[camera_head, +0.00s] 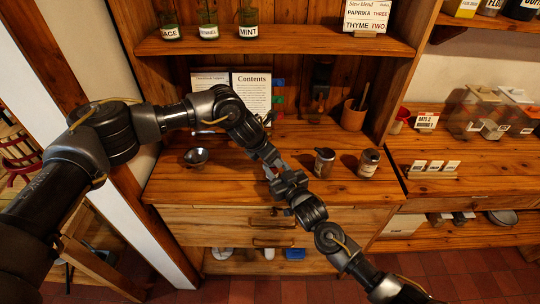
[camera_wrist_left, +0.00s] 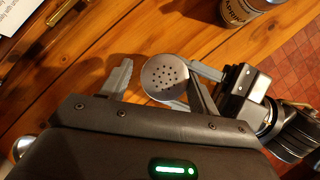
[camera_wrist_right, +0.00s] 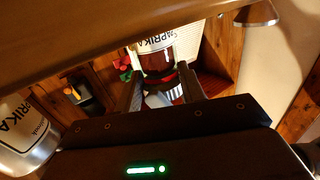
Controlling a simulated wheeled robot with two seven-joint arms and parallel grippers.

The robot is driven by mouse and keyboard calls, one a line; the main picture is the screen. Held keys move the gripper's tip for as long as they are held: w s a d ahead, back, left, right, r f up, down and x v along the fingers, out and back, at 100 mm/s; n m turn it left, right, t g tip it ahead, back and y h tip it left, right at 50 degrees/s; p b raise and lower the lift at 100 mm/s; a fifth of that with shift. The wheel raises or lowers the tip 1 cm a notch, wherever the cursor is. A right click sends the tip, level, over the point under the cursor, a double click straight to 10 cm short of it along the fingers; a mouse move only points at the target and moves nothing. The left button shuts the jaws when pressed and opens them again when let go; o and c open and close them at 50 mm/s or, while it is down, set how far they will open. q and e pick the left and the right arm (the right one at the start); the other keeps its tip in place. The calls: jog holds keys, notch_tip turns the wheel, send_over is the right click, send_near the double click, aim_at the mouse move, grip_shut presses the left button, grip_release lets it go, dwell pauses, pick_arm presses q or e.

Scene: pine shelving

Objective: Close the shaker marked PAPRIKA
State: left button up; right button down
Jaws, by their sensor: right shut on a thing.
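My right gripper (camera_wrist_right: 162,92) is shut on a small shaker (camera_wrist_right: 152,60) with dark red contents and a white label partly reading "APRIKA". In the left wrist view the shaker's round grey perforated top (camera_wrist_left: 165,77) faces the camera; no cap shows over its holes. My left gripper (camera_wrist_left: 160,82) is open, its fingers on either side of that top; I cannot tell whether they touch it. The right gripper (camera_wrist_left: 250,95) reaches in there from the right. In the head view the left gripper (camera_head: 268,160) and right gripper (camera_head: 283,183) meet above the counter, mostly hiding the shaker.
Two shakers stand on the counter (camera_head: 240,180), a dark one (camera_head: 323,163) and a labelled one (camera_head: 368,163). The right wrist view shows a jar (camera_wrist_right: 28,135) marked "PRIKA". A metal bowl (camera_head: 196,157) stands left. A recipe card (camera_head: 366,16) sits on the shelf (camera_head: 280,40) above.

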pick_arm(q)
jog(key=shift+s+f+g, duration=0.3)
jog(key=shift+s+f, duration=0.35)
jog(key=shift+f, duration=0.2)
jog(key=shift+r, duration=0.15)
jog(key=r, duration=0.4)
jog(key=shift+w, duration=0.3)
jog(key=shift+s+r, duration=0.1)
jog(key=shift+r, duration=0.2)
jog(key=shift+c, duration=0.3)
